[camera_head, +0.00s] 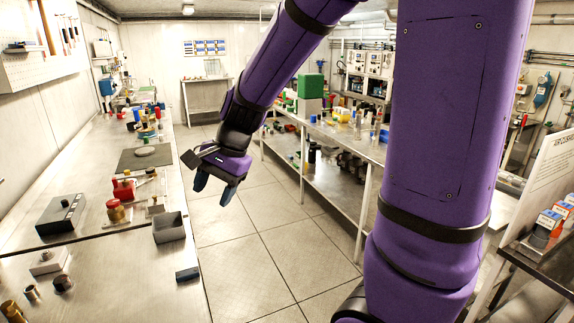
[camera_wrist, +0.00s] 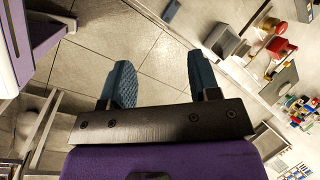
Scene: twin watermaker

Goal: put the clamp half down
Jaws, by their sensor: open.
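My gripper (camera_head: 214,188) hangs over the aisle floor, just right of the left bench's edge. In the wrist view, my gripper (camera_wrist: 160,78) has its two blue fingers wide apart, with only floor tiles showing between them. A small dark block (camera_head: 187,273) lies on the left bench close to its right edge. It may be the clamp half, but I cannot tell for sure. The block also shows at the top of the wrist view (camera_wrist: 171,11), apart from the fingers.
The left bench (camera_head: 130,285) carries a grey open bin (camera_head: 168,227), a black box (camera_head: 61,214), a red part (camera_head: 123,190) and a dark mat (camera_head: 146,157). A shelved bench (camera_head: 335,178) stands across the aisle. The tiled floor between is clear.

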